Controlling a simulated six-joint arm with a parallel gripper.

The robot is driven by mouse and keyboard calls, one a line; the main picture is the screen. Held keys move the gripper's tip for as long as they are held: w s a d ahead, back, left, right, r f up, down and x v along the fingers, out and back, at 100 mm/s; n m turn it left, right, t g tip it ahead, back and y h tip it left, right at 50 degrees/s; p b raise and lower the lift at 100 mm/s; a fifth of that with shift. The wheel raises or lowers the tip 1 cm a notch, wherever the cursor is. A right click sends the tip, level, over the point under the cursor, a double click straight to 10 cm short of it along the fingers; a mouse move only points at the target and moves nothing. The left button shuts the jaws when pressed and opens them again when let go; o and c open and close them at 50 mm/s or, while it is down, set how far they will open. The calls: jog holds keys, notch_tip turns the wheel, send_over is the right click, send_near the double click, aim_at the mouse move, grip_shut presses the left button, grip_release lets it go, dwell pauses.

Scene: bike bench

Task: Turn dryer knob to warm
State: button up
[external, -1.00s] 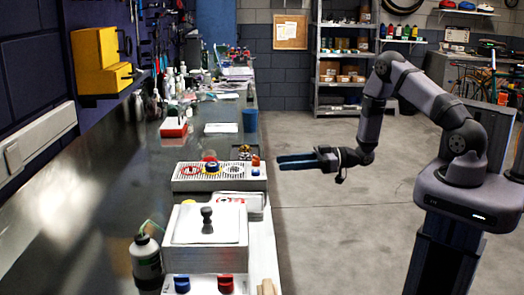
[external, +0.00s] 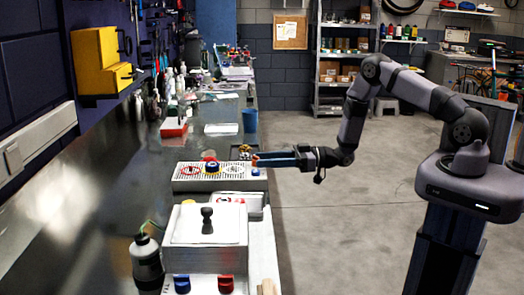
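A white box (external: 183,226) with a black-handled lid stands at the near end of the bench. A blue knob (external: 182,284) and a red knob (external: 226,284) are on its front. I cannot tell for sure that it is the dryer, or read any knob setting. My gripper (external: 258,159) points left at the bench's right edge, beyond the white box. Its blue fingers look parted, with nothing seen between them. Their tips are close to a small orange-red piece (external: 255,160) by the grille tray; I cannot tell whether they touch it.
A pale grille tray (external: 225,185) carries a red and a blue-yellow round item. A bottle (external: 146,258) stands left of the white box. A blue cup (external: 250,121) and a red tray (external: 174,128) stand farther back. The floor right of the bench is clear.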

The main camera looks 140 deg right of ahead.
jog(key=shift+w+d, duration=0.1)
jog(key=shift+w, duration=0.1)
grip_shut()
jog(key=shift+w+m+g+h, duration=0.1)
jog(key=shift+m+g+h, duration=0.7)
jog(key=shift+g+h, duration=0.1)
grip_release()
